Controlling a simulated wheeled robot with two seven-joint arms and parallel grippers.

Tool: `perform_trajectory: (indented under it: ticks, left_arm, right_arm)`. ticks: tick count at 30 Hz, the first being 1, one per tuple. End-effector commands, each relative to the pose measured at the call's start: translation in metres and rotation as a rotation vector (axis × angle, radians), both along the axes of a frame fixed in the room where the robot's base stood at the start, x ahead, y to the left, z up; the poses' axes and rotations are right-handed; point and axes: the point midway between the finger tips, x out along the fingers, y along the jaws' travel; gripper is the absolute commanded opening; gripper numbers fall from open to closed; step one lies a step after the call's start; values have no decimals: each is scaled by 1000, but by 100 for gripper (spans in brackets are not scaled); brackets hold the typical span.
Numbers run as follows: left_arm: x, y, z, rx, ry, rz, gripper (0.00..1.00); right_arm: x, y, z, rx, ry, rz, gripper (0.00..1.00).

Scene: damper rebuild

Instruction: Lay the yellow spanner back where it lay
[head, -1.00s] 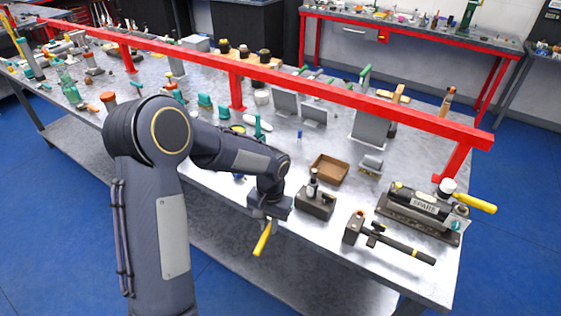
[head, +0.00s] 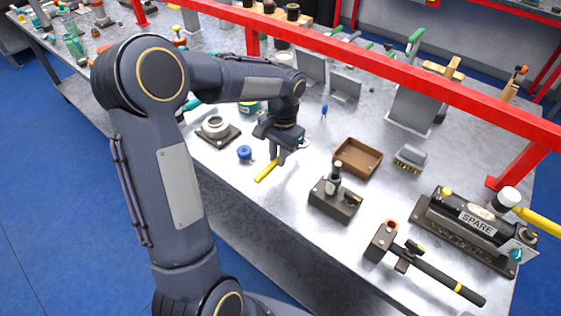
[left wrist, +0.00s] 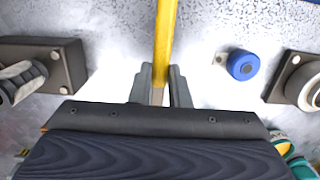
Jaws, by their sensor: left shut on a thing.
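The yellow spanner (head: 267,170) is in my left gripper (head: 279,158), over the front part of the metal bench. In the left wrist view the spanner (left wrist: 165,40) runs straight up the picture from between the two fingers of my left gripper (left wrist: 159,88), which are shut on it. My right gripper is in neither view.
A blue knob (head: 244,153) and a round fitting on a dark plate (head: 215,129) are left of the spanner. A dark block with a post (head: 335,197) and a brown tray (head: 357,157) are to the right. A red rail (head: 400,75) crosses behind. The bench between them is bare.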

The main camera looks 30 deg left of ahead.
Motion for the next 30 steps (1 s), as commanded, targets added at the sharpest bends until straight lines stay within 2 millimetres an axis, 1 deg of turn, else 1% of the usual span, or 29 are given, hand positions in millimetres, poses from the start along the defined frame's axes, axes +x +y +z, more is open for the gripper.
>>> perform_trajectory:
  ticks: [3, 7, 9, 15, 19, 20, 24, 25, 30]
  left_arm:
    - [-1, 0, -18, -2, 4, -1, 0]
    - [0, 0, -32, -1, 2, 0, 0]
    - [0, 0, -35, 0, 1, 0, 0]
    - [0, 0, -35, 0, -1, 0, 0]
    - [0, 0, -39, 0, -1, 0, 0]
    - [0, 0, -39, -1, 0, 0, 17]
    - [0, 0, -38, -1, 0, 0, 36]
    - [0, 0, -38, -1, 0, 0, 38]
    - [0, 0, -38, -1, 0, 0, 38]
  right_arm:
    - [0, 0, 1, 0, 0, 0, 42]
    - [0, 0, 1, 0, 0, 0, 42]
    - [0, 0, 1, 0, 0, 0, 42]
    - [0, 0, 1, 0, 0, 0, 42]
    - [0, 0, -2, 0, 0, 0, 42]
    - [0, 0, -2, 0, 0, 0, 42]
    - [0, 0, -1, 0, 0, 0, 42]
    - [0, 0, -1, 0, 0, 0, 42]
    - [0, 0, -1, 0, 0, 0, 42]
